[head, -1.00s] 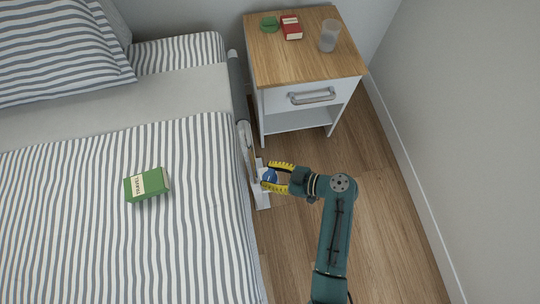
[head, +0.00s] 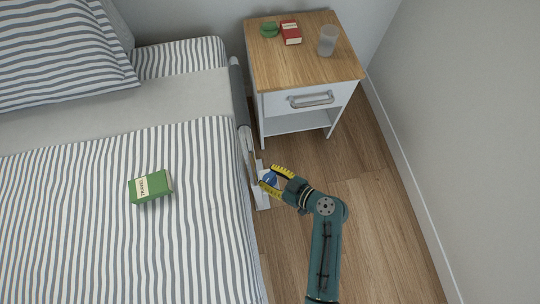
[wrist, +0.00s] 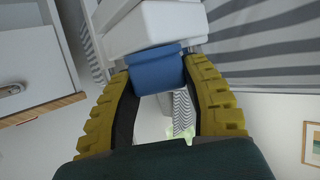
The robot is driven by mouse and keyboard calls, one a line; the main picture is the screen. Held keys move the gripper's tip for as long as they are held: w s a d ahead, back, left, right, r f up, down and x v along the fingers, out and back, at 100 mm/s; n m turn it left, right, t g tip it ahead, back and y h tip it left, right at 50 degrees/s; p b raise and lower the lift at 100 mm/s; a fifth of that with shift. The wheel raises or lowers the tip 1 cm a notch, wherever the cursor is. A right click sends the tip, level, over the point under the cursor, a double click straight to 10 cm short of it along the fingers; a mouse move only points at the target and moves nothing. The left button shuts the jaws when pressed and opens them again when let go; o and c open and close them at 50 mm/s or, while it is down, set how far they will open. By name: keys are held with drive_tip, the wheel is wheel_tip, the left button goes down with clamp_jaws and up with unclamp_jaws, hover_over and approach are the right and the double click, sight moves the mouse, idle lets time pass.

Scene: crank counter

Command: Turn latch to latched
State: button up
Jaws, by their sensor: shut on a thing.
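The latch has a blue handle (wrist: 156,70) fixed to a white part (wrist: 150,25) in the wrist view. In the head view the blue handle (head: 269,179) shows between my fingers, on a white bracket (head: 263,200) at the bed's side. My gripper (head: 269,182) has yellow ridged fingers and is shut on the blue handle. In the wrist view the fingers of my gripper (wrist: 160,82) sit on either side of the handle. The latch's position marks cannot be made out.
A bed with a striped cover (head: 120,240) lies to the left, with a green book (head: 151,186) on it. A nightstand (head: 285,65) stands behind, holding a red box (head: 290,32), a green item (head: 269,29) and a glass (head: 328,40). The wooden floor (head: 385,210) to the right is clear.

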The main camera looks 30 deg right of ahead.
drive_tip(key=o, duration=0.9)
drive_tip(key=shift+f, duration=0.2)
drive_tip(key=o, duration=0.3)
drive_tip(key=shift+r, duration=0.1)
drive_tip(key=shift+r, duration=0.1)
drive_tip(key=v, duration=1.2)
